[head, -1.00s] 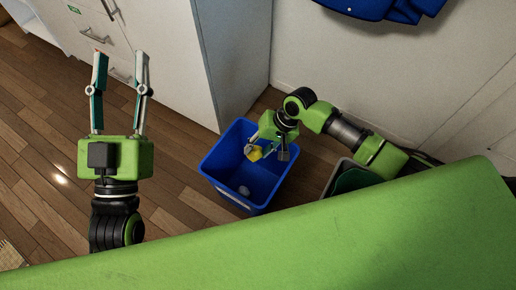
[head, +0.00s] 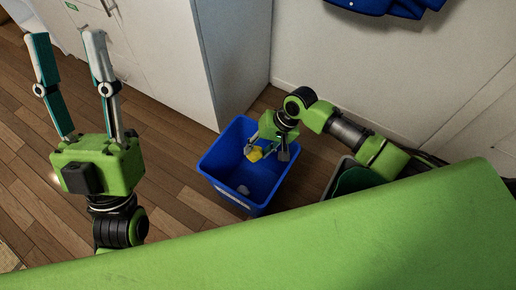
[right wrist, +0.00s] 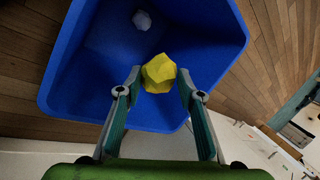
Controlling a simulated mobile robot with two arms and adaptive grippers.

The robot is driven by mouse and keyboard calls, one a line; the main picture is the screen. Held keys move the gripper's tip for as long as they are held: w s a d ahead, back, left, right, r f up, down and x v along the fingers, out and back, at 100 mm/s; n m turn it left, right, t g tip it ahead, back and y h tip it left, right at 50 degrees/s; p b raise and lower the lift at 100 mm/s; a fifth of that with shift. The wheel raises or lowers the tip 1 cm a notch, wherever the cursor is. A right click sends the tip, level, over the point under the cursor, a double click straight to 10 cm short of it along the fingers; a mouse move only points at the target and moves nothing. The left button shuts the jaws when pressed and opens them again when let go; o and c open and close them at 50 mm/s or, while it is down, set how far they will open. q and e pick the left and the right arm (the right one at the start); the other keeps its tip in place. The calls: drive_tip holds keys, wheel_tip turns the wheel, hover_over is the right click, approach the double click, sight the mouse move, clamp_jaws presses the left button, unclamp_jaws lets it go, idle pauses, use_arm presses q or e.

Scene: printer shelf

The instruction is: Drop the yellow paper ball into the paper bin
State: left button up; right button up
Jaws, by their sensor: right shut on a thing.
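The yellow paper ball (head: 255,154) is between the fingertips of my right gripper (head: 267,152), which is shut on it. In the right wrist view the ball (right wrist: 159,73) sits between the fingertips, over the open blue bin. The blue paper bin (head: 225,187) stands on the wooden floor; its wall also shows in the right wrist view (right wrist: 62,70). A white-grey crumpled ball (head: 243,190) lies inside the bin. My left gripper (head: 65,38) is open and empty, at the left, away from the bin.
A white cabinet (head: 235,60) stands just behind the bin. A second, grey bin with a green inside (head: 352,180) is to the right, under my right arm. Blue cloth (head: 385,5) hangs on the wall. Wooden floor is free at the left.

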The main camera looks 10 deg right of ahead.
drive_tip(key=o, duration=0.8)
drive_tip(key=v, duration=1.2)
